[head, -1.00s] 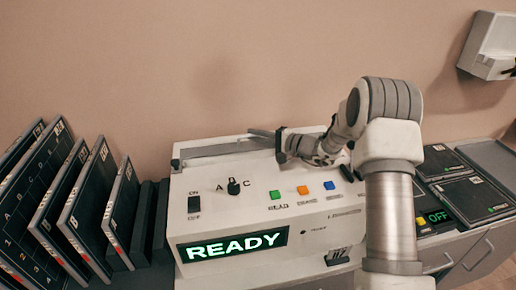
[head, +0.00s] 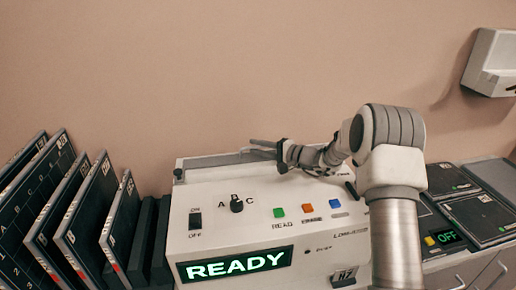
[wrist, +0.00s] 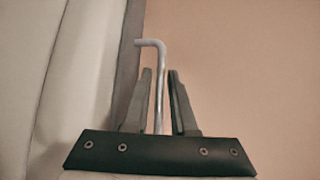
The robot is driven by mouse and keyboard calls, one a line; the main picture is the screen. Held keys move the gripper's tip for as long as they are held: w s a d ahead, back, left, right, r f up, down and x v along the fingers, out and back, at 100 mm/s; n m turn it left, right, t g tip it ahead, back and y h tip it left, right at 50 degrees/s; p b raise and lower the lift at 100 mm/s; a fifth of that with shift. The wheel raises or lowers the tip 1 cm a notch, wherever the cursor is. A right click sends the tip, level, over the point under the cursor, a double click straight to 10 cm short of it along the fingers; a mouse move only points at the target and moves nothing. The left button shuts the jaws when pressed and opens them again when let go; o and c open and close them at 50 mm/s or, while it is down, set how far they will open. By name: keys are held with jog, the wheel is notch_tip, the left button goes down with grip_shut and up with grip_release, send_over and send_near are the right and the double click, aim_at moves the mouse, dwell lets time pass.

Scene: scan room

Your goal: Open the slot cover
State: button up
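The white scanner (head: 300,185) stands on the counter with its lit READY screen (head: 236,264) facing me. A long grey strip, which looks like the slot cover (head: 215,160), runs along its rear top edge. My gripper (head: 255,147) is at the right part of that strip, fingers pointing left. In the wrist view my gripper (wrist: 160,90) is open, with a thin bent metal rod (wrist: 158,75) between its fingers. I see a gap on each side of the rod. The rod's lower end is hidden behind the gripper's dark bar. My gripper hides part of the strip.
Several dark plates (head: 85,215) stand in a rack left of the scanner. A knob (head: 236,204), a switch (head: 195,221) and coloured buttons (head: 306,208) are on the scanner's top. More dark plates (head: 478,218) lie at right by an OFF display (head: 449,237). A white box (head: 492,62) hangs on the wall.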

notch_tip(320, 180, up, 4)
jog(key=shift+w+r, duration=0.15)
jog(key=o, duration=0.5)
jog(key=s+d+r, duration=0.1)
jog(key=d+r, duration=0.3)
jog(key=d, duration=0.2)
jog(key=shift+s+d, duration=0.25)
jog(key=shift+s, duration=0.1)
jog(key=s+d+r, duration=0.2)
jog(key=d, duration=0.1)
jog(key=shift+d+r, duration=0.25)
jog(key=c, duration=0.5)
jog(key=shift+s+d+r, duration=0.1)
jog(key=shift+s+d, duration=0.05)
jog(key=shift+d, duration=0.45)
jog(key=shift+a, duration=0.1)
